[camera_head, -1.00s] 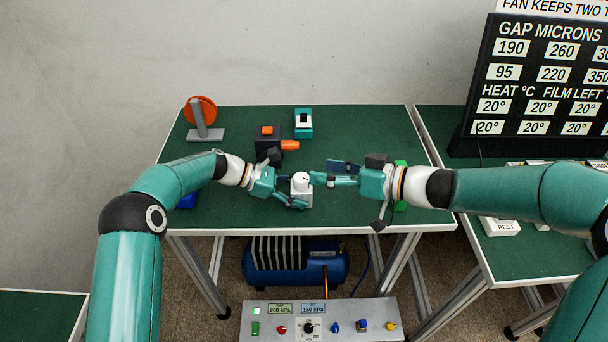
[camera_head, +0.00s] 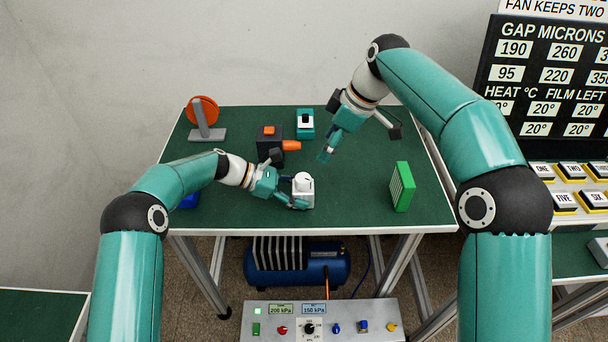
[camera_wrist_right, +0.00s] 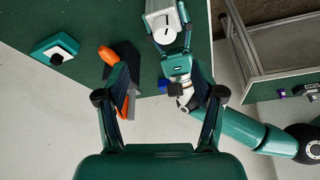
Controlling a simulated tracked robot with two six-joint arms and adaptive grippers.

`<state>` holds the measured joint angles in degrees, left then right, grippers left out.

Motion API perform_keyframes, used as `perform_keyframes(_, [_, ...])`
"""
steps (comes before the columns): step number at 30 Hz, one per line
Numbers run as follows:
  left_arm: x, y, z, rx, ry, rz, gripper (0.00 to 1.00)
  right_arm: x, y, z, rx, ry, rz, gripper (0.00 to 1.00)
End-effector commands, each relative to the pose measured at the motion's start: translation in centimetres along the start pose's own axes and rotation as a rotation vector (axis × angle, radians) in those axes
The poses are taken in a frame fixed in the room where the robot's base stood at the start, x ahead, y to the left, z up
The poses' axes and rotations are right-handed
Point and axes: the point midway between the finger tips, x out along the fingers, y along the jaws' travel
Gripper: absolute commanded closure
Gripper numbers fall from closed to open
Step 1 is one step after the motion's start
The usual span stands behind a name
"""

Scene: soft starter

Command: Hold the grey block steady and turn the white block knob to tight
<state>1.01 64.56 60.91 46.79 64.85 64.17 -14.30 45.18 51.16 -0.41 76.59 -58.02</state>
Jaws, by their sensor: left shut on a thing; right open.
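A small pale grey block (camera_head: 302,200) with a round white knob (camera_head: 303,181) on top stands near the front middle of the green table. My left gripper (camera_head: 295,201) is shut on this block, from its left side. In the right wrist view the block (camera_wrist_right: 160,8) is at the top, with the knob (camera_wrist_right: 168,28) facing the camera and a dark line on it. My right gripper (camera_head: 325,157) is open and empty, above the table, behind and to the right of the block, apart from it. Its two fingers show in the right wrist view (camera_wrist_right: 163,100).
A dark box (camera_head: 270,147) with an orange part and a teal block (camera_head: 304,123) stand behind. An orange disc on a grey stand (camera_head: 203,113) is back left. A green ribbed block (camera_head: 402,187) stands at right. The table between it and the grey block is clear.

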Motion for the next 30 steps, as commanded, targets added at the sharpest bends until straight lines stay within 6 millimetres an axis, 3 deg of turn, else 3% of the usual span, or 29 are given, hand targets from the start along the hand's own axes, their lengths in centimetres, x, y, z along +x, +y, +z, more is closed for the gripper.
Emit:
perform_keyframes(8, [0.0, 0.0, 0.0, 0.0, 0.0, 0.0, 0.61, 3.0, -0.7, -0.8, -0.018, -0.003, -0.011, 0.32])
perform_keyframes(21, [0.0, 0.0, 0.0, 0.0, 0.0, 0.001, 0.61, 10.7, -0.8, -0.8, -0.018, -0.001, -0.01, 0.32])
perform_keyframes(30, [0.0, 0.0, 0.0, 0.0, 0.0, 0.001, 0.61, 12.3, -0.8, -0.8, -0.018, 0.0, -0.009, 0.32])
